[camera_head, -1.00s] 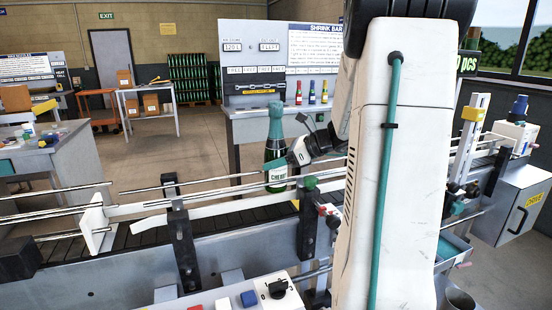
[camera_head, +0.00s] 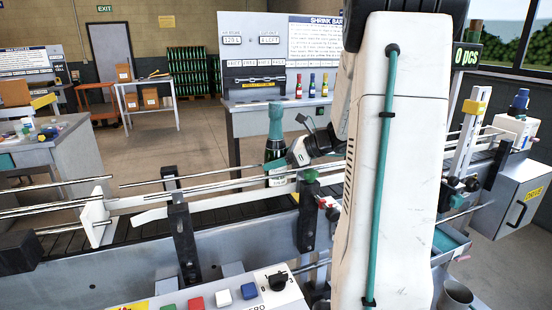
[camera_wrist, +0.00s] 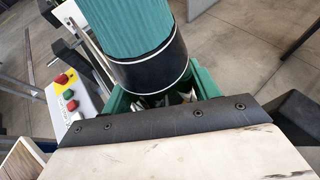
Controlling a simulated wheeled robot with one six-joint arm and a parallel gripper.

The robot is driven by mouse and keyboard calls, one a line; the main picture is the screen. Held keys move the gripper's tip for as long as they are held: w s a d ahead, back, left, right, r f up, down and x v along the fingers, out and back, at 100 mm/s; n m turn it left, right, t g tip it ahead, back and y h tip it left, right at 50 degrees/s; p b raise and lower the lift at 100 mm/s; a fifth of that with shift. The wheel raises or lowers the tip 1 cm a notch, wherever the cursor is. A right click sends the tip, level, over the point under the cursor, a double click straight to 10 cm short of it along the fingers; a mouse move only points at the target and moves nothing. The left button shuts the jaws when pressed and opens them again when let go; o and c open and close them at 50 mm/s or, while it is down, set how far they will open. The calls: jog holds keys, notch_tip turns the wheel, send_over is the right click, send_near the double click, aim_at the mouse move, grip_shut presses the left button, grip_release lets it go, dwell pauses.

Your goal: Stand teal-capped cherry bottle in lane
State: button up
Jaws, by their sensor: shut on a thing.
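The cherry bottle (camera_head: 276,128) has a teal foil cap and neck, a dark body and a pale label. In the head view it is nearly upright at the conveyor lane (camera_head: 215,217), with its lower part behind the near guide rails. I cannot tell whether its base touches the belt. My gripper (camera_head: 290,160) is shut on the bottle from the right, below the teal neck. In the wrist view the teal foil and its black lower band (camera_wrist: 150,65) rise from between my green fingers (camera_wrist: 165,98); the base is hidden.
Metal guide rails (camera_head: 150,203) and black posts (camera_head: 183,235) line the lane. A white guide block (camera_head: 96,220) stands at left. A control panel (camera_head: 215,298) with coloured buttons is in front. A bench (camera_head: 255,108) with three small bottles stands behind. The lane left of the bottle looks clear.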

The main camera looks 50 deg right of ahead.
jog(key=shift+f, duration=0.15)
jog(key=o, duration=1.9)
jog(key=shift+f, duration=0.1)
jog(key=v, duration=0.8)
